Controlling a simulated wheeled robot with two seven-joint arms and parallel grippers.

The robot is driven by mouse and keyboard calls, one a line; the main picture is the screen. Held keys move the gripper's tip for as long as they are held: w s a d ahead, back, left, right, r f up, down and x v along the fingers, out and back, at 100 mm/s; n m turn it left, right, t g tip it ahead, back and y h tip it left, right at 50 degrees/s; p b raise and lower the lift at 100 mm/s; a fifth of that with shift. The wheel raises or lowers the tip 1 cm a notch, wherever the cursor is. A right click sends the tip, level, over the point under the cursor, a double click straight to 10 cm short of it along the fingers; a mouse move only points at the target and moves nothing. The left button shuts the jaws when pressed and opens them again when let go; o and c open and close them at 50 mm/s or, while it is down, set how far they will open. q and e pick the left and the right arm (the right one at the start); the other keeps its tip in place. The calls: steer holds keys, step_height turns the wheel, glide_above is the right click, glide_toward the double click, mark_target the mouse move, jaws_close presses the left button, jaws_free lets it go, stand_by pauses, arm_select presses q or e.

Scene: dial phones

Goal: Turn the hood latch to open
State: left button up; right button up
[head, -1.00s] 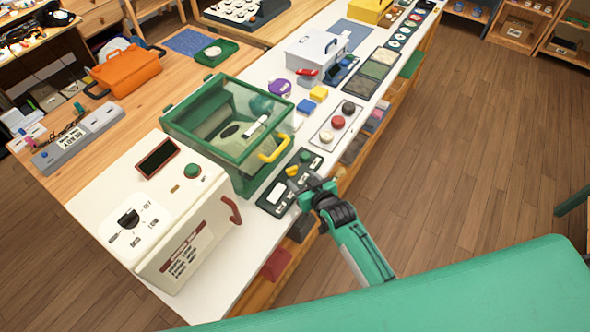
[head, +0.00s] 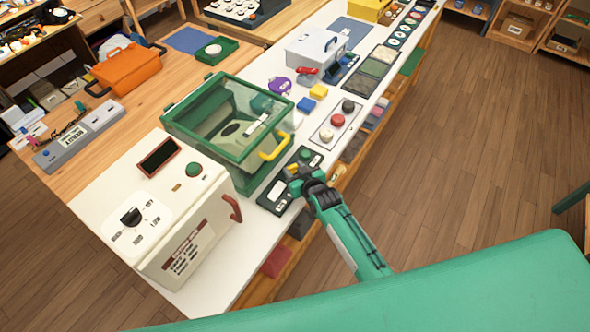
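The hood (head: 205,125) is a green-framed clear box on the white counter, with a yellow handle (head: 276,147) on its front. Its lid looks down. A black control panel (head: 270,208) lies in front of it, with a white label, a green round button (head: 304,155) and a small yellow part (head: 291,168). I cannot tell for sure which part is the latch. My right gripper (head: 295,180) is over the middle of this panel, close to the yellow part, and hides some of the panel. Its fingers are too small and dark to tell open from shut. My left gripper is out of view.
A cream machine (head: 160,215) with a dial and red handle stands left of the hood. A plate with several round buttons (head: 336,122) lies right of the panel. Blue and yellow blocks sit behind it. Open floor lies right of the counter.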

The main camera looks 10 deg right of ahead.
steer(key=c, duration=0.3)
steer(key=shift+d, duration=0.1)
steer(key=shift+w+d+f+n+g+y+b, duration=0.15)
steer(key=shift+n+g+y+b, duration=0.1)
steer(key=shift+n+y+b, duration=0.35)
steer(key=shift+s+d+f+n+g+y+b, duration=0.1)
steer(key=shift+n+g+y+b, duration=0.25)
steer(key=shift+b, duration=0.3)
steer(key=n+y+b, duration=0.1)
steer(key=b, duration=0.2)
steer(key=n+g+y+b, duration=0.1)
steer(key=b, duration=0.3)
steer(key=n+g+y+b, duration=0.1)
steer(key=b, duration=0.2)
steer(key=shift+w+d+f+n+y+b, duration=0.1)
steer(key=shift+w+d+n+y+b, duration=0.1)
steer(key=shift+w+n+y+b, duration=0.1)
steer(key=shift+r+n+y+b, duration=0.2)
steer(key=shift+n+y+b, duration=0.05)
steer(key=shift+b, duration=0.8)
steer(key=shift+r+g, duration=0.15)
steer(key=shift+g, duration=0.15)
